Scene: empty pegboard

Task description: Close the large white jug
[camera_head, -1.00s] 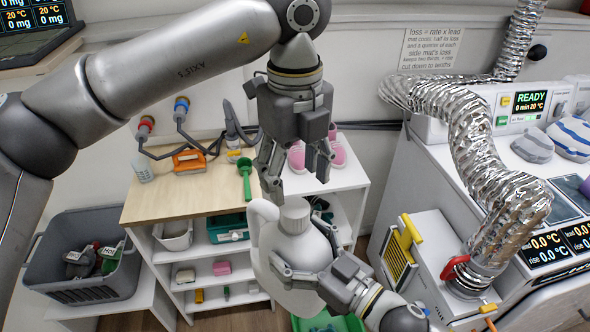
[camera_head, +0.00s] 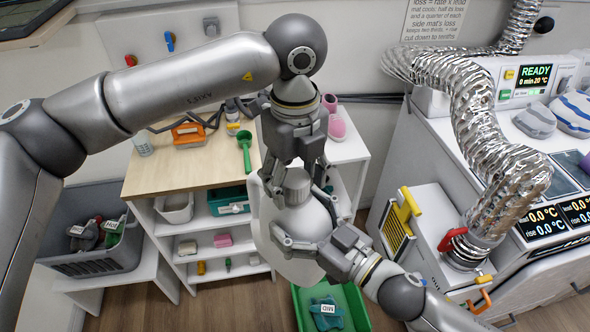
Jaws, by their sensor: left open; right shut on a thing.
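The large white jug (camera_head: 268,222) hangs in the middle of the view, above the floor and in front of the shelf unit. A grey cap (camera_head: 297,188) sits at its top; I cannot tell how tightly it is seated. My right gripper (camera_head: 292,240) is shut on the jug, coming in from the lower right. My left gripper (camera_head: 294,178) is above the jug, pointing down, with its open fingers on either side of the cap. I cannot tell whether the fingers touch the cap.
A wooden-topped shelf unit (camera_head: 185,180) stands behind, with a green scoop (camera_head: 245,145) on top. A grey bin (camera_head: 85,255) is at left. A green tray (camera_head: 350,300) with a labelled item lies below the jug. A silver duct (camera_head: 480,150) and white machine stand at right.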

